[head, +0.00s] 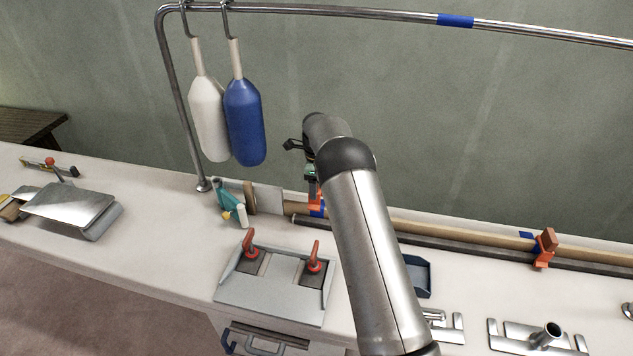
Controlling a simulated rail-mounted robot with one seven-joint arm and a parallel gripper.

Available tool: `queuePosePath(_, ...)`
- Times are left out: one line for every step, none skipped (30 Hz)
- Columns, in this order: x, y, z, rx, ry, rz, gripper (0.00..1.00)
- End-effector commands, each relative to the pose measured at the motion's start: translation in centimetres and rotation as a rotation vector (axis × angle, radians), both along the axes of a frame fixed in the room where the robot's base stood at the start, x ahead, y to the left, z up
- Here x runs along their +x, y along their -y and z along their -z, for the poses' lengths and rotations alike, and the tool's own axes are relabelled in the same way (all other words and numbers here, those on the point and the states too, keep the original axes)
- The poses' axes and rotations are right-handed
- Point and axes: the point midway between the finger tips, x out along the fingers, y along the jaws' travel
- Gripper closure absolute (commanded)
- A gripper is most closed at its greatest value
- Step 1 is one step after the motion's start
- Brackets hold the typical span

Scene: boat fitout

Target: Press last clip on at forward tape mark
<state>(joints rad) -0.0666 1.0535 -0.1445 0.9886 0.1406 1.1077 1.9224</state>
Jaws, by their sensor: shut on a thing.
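My gripper (312,180) is at the wooden strip, left of the middle, partly hidden behind my own arm. It is shut on an orange clip (316,198), which is right at the strip beside blue tape (318,210). I cannot tell whether this clip is seated on the strip. Another orange clip (543,250), with a brown block at its top, sits across the strip at the right. A second piece of blue tape (526,234) shows just left of that clip. The long wooden strip (440,228) runs along the back of the white deck, its middle partly covered by my arm.
A steel rail with blue tape (455,20) arches above. A white fender (208,120) and a blue fender (245,122) hang left of my gripper. A spray bottle (232,203) stands near it. A panel with red levers (272,285) lies in front.

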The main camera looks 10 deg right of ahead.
Motion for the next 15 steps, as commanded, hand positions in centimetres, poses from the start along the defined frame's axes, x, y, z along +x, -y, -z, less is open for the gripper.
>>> queuePosePath(0.0, 0.0, 0.5, 0.000, 0.000, 0.000, 0.64)
queuePosePath(0.0, 0.0, 0.7, 0.000, 0.000, 0.000, 0.64)
queuePosePath(0.0, 0.0, 0.9, 0.000, 0.000, 0.000, 0.64)
queuePosePath(0.0, 0.0, 1.1, 0.000, 0.000, 0.000, 0.64)
queuePosePath(0.0, 0.0, 1.3, 0.000, 0.000, 0.000, 0.64)
queuePosePath(0.0, 0.0, 1.5, 0.000, 0.000, 0.000, 0.64)
queuePosePath(0.0, 0.0, 1.7, 0.000, 0.000, 0.000, 0.64)
queuePosePath(0.0, 0.0, 1.9, 0.000, 0.000, 0.000, 0.64)
queuePosePath(0.0, 0.0, 2.1, 0.000, 0.000, 0.000, 0.64)
queuePosePath(0.0, 0.0, 2.3, 0.000, 0.000, 0.000, 0.64)
queuePosePath(0.0, 0.0, 2.5, 0.000, 0.000, 0.000, 0.64)
queuePosePath(0.0, 0.0, 2.8, 0.000, 0.000, 0.000, 0.64)
queuePosePath(0.0, 0.0, 3.0, 0.000, 0.000, 0.000, 0.64)
queuePosePath(0.0, 0.0, 3.1, 0.000, 0.000, 0.000, 0.64)
queuePosePath(0.0, 0.0, 3.4, 0.000, 0.000, 0.000, 0.64)
